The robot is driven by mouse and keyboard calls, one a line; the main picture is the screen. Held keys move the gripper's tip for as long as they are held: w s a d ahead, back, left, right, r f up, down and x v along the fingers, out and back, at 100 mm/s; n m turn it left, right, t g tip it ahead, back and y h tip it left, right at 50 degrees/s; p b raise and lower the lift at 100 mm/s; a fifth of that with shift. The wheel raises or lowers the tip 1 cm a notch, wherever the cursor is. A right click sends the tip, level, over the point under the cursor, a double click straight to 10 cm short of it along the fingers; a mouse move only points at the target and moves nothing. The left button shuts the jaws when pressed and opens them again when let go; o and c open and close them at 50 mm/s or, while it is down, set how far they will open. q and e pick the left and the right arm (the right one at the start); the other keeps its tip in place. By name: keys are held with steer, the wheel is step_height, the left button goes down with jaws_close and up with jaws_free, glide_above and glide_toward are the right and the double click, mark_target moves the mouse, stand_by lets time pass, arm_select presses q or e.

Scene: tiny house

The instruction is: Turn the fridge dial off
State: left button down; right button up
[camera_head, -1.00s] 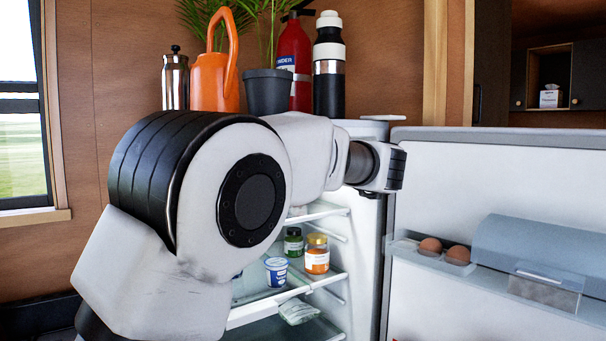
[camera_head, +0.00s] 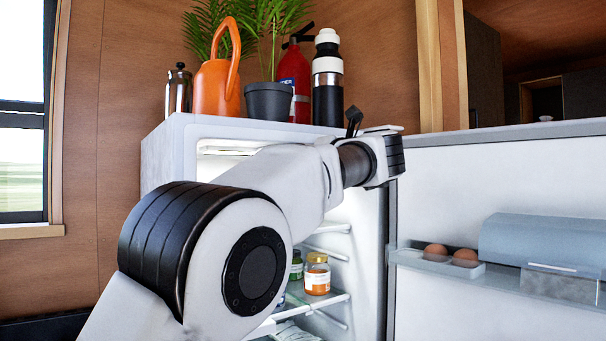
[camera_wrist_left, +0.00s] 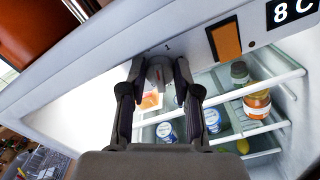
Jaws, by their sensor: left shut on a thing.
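The fridge (camera_head: 160,160) stands with its door (camera_head: 450,190) swung open to the right. In the left wrist view, the grey dial (camera_wrist_left: 160,70) sits on the fridge's inner top panel, with a "1" mark just above it. My left gripper (camera_wrist_left: 160,74) has its two black fingers on either side of the dial, shut on it. In the head view my left arm reaches across the fridge opening and its wrist hides most of the gripper and the dial. My right gripper is not in view.
An orange switch (camera_wrist_left: 227,42) and a temperature display (camera_wrist_left: 291,10) sit beside the dial. Jars (camera_head: 317,275) and cups (camera_wrist_left: 212,120) stand on the shelves below. A watering can (camera_head: 215,88), potted plant (camera_head: 268,102) and bottle (camera_head: 327,95) stand on the fridge.

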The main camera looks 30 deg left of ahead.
arm_select(q)
steer(key=shift+s+a+n+b, duration=0.1)
steer(key=shift+n+b, duration=1.55)
steer(key=shift+n, duration=1.35)
steer(key=c, duration=1)
jaws_free()
steer(key=shift+c, duration=0.2)
steer(key=shift+o, duration=1)
steer(key=shift+a+f, duration=0.1)
steer(key=shift+a, duration=0.05)
